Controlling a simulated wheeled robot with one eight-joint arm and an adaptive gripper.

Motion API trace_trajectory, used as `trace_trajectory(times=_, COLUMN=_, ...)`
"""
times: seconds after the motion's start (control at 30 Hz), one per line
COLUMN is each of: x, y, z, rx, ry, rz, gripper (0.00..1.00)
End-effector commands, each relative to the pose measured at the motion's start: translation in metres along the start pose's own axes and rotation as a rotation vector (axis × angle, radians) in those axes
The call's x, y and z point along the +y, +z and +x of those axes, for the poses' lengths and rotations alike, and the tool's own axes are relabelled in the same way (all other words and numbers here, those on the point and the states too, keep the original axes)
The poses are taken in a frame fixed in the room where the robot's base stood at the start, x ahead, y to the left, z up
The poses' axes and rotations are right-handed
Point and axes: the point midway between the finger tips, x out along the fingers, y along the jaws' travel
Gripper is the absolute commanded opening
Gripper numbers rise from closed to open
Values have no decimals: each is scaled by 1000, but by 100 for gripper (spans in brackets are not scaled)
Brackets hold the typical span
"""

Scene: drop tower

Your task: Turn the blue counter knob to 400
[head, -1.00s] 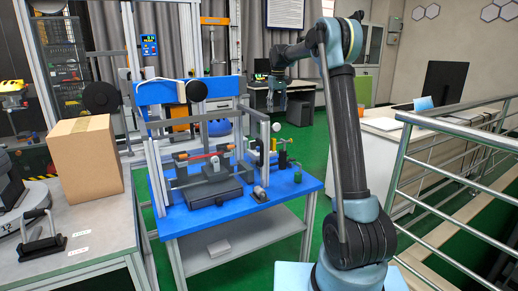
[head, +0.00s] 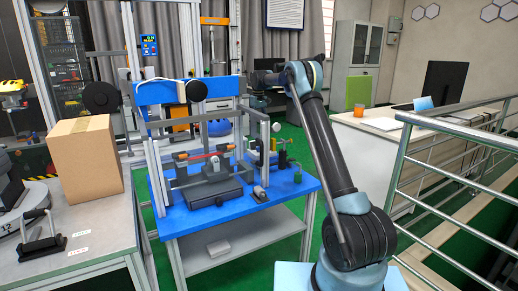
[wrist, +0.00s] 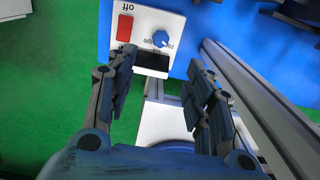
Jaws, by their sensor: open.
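The blue counter knob (wrist: 160,38) is on a white panel (wrist: 143,22) at the top of the wrist view. Small numbers are printed beside it, too small to read surely, and I cannot tell its setting. A red switch (wrist: 125,27) marked "off" is left of it, and a dark window (wrist: 152,62) is below it. My gripper (wrist: 163,58) is open and empty. Its fingers are on either side of the window, with the knob beyond the tips. I cannot make out the knob in the head view.
A metal rail (wrist: 240,100) runs close to the right finger. A blue table (head: 225,215) holds a test rig, with a cardboard box (head: 85,160) on the grey bench at left. Steel railings (head: 450,130) stand at right. Green floor is open between.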

Motion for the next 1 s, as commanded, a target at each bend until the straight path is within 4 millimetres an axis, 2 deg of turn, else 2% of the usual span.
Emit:
trace_trajectory(times=0.6, x=0, y=0, z=109, rx=0, ry=0, rz=0, gripper=48)
trace_trajectory(times=0.8, x=0, y=0, z=134, rx=0, ry=0, rz=0, gripper=48)
trace_trajectory(times=1.0, x=0, y=0, z=145, rx=0, ry=0, rz=0, gripper=48)
